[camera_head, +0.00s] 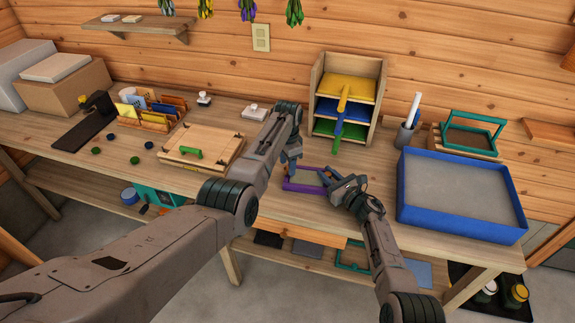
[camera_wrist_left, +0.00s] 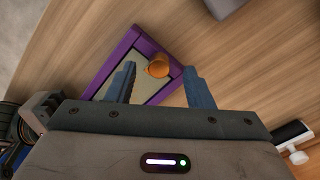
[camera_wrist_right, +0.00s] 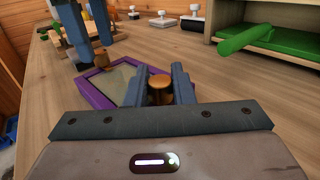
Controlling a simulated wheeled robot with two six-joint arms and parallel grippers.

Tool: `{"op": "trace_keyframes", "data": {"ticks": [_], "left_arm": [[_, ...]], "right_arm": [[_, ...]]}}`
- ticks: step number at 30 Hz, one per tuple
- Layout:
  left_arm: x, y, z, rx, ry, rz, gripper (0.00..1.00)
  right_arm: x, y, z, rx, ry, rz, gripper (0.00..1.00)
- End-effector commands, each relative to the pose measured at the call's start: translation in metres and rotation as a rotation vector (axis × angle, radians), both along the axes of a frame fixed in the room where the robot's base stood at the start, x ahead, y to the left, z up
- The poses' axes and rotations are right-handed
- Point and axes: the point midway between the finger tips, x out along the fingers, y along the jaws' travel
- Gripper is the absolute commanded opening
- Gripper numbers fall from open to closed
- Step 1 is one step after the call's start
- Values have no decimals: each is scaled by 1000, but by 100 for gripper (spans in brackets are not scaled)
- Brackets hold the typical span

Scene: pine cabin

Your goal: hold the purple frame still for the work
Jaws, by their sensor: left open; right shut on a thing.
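The purple frame (camera_head: 302,187) lies on the bench top, with a pale panel inside it. It also shows in the left wrist view (camera_wrist_left: 118,54) and the right wrist view (camera_wrist_right: 92,95). My right gripper (camera_head: 328,178) is shut on a wooden knob (camera_wrist_right: 160,90) at the frame's near right side. My left gripper (camera_head: 293,164) is open above the frame's far side. In the left wrist view an orange-brown knob (camera_wrist_left: 158,67) at a frame corner shows between its spread fingers, and I see no contact. My left arm hides part of the bench.
A blue-rimmed tray (camera_head: 462,233) stands to the right and a shelf unit with coloured trays (camera_head: 372,80) behind. A wooden board with a green handle (camera_head: 203,142) lies left. The bench's front edge is close to the frame.

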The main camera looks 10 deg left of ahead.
Motion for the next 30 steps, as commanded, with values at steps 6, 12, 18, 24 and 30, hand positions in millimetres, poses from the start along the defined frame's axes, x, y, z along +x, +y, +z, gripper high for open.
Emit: {"op": "trace_keyframes", "data": {"ticks": [6, 12, 18, 24, 30], "left_arm": [[1, 0, 45, -1, -6, 1, 47], [0, 0, 84, 0, -3, 1, 47], [0, 0, 105, 0, -1, 1, 47], [0, 0, 109, 0, 0, 1, 47], [0, 0, 109, 0, 0, 1, 47]], "right_arm": [[0, 0, 0, 0, 0, 0, 0], [0, 0, 0, 0, 0, 0, 0], [0, 0, 0, 0, 0, 0, 0], [0, 0, 0, 1, -1, 0, 0], [0, 0, 0, 1, -1, 0, 35]]}}
